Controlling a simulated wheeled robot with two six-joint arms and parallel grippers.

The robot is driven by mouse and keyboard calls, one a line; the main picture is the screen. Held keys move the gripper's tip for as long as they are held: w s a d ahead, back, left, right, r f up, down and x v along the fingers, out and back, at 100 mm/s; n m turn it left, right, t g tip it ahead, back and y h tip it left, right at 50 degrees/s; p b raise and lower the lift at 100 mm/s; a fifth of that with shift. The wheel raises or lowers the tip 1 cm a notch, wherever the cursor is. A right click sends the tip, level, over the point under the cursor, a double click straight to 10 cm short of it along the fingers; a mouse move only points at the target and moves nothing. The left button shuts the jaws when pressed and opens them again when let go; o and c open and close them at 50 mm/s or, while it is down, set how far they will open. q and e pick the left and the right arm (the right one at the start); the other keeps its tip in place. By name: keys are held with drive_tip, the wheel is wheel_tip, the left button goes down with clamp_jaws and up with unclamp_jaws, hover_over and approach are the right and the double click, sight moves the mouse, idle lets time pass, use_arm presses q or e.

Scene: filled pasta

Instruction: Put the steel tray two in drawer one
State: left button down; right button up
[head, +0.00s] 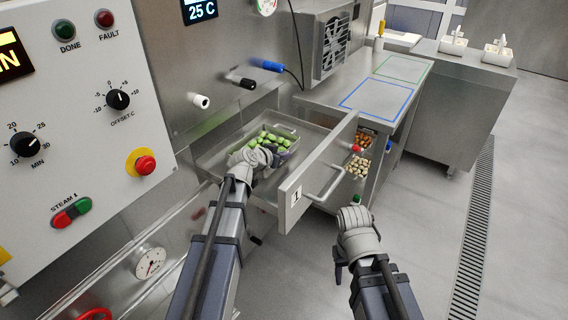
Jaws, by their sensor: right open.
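A steel tray (294,130) of green pieces is in the open drawer area, left of the drawer front (318,168) labelled 1. I cannot tell whether it rests on the drawer floor (222,150). No number shows on the tray. My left gripper (266,153) is at the tray's near edge, its fingers overlapping the rim and green pieces. Whether they are closed on the rim is unclear. My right gripper (350,246) is open and empty, outside the drawer to the right of its front and handle (330,186).
The counter (350,82) has empty blue and green outlines. A control panel (75,130) stands close on the left. Floor on the right is clear.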

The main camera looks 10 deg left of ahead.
use_arm(q)
drive_tip(key=shift+f, duration=0.65)
drive_tip(key=shift+r, duration=0.15)
use_arm(e)
drive_tip(key=shift+f, duration=0.5)
drive_tip(key=shift+f, duration=0.1)
use_arm(q)
drive_tip(key=c, duration=1.5)
unclamp_jaws()
drive_tip(key=shift+f, duration=0.2)
drive_tip(key=o, duration=0.5)
drive_tip(key=shift+c, duration=0.2)
drive_tip(key=shift+r, duration=0.1)
